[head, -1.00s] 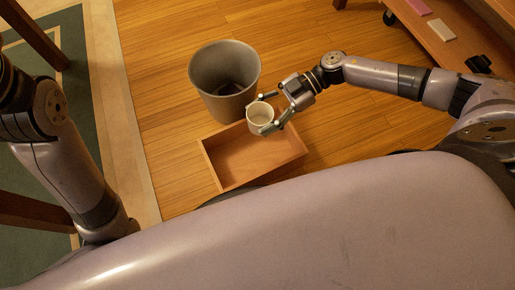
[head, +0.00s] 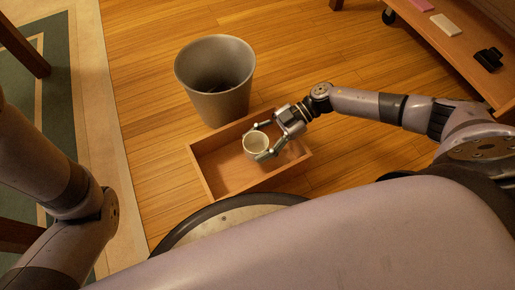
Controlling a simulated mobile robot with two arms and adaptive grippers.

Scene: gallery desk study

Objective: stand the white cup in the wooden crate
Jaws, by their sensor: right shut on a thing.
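The white cup (head: 256,143) is upright between the fingers of my right gripper (head: 262,142), which is shut on it. The wooden crate (head: 213,181) is an open, shallow box on the floor. In the head view the cup appears over the crate's inside, toward its back right part. I cannot tell whether the cup's base touches the crate's floor. My left arm comes in at the left edge, but its gripper is out of view.
A grey bin (head: 215,80) stands on the wooden floor just behind the crate. A wooden shelf (head: 455,50) at the upper right holds small items and a black object (head: 488,59). A green-bordered rug (head: 60,110) lies at left. Floor right of the crate is clear.

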